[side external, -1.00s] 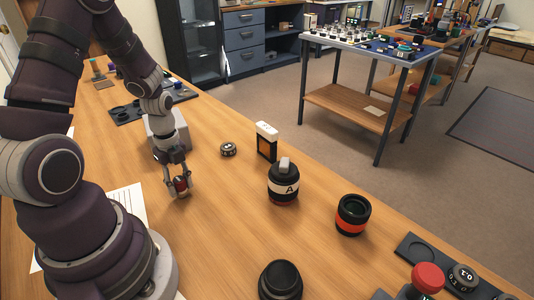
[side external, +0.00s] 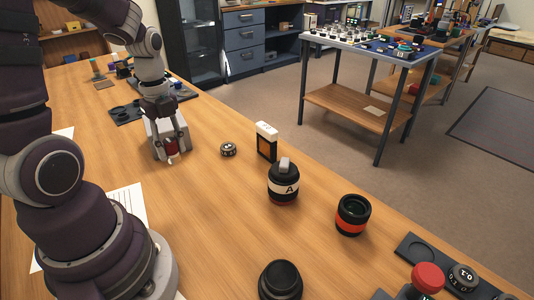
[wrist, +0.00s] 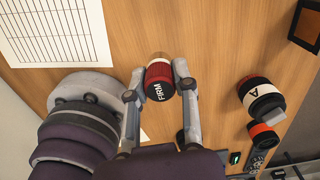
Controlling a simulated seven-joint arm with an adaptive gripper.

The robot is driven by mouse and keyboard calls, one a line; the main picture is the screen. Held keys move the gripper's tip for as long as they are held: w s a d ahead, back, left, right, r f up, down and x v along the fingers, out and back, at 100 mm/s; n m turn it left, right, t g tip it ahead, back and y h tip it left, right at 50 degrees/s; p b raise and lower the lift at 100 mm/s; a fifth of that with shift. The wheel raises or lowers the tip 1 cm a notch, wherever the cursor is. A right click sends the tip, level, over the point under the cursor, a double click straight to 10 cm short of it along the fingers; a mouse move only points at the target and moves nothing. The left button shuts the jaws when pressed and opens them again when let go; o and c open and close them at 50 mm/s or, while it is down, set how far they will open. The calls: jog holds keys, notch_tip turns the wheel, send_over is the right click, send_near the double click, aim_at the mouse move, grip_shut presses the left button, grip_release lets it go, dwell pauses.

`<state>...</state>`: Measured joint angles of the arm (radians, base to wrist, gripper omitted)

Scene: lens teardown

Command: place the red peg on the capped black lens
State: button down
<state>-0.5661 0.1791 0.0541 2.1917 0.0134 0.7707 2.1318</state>
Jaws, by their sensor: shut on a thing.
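My gripper (side external: 170,155) is shut on a small red and dark cylinder, which I take to be the red peg (side external: 171,147). A plain black lens (side external: 281,281) stands at the front edge of the picture. I cannot tell for certain which one is the capped lens. My gripper is apart from both.
A black lens with an orange band (side external: 352,214), a small dial ring (side external: 228,149) and a black-and-white upright block (side external: 267,141) stand on the table. A red knob (side external: 428,278) is at front right.

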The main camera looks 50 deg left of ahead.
jog(key=w+d+r+m, duration=0.2)
jog(key=w+d+m, duration=0.25)
jog(key=d, duration=0.25)
jog(key=m, duration=1.4)
send_near(281, 275)
notch_tip(281, 275, down, 6)
jog(key=shift+r, duration=0.1)
jog(key=shift+f, duration=0.2)
jog(key=shift+f, duration=0.1)
jog(key=c, duration=0.9)
grip_release()
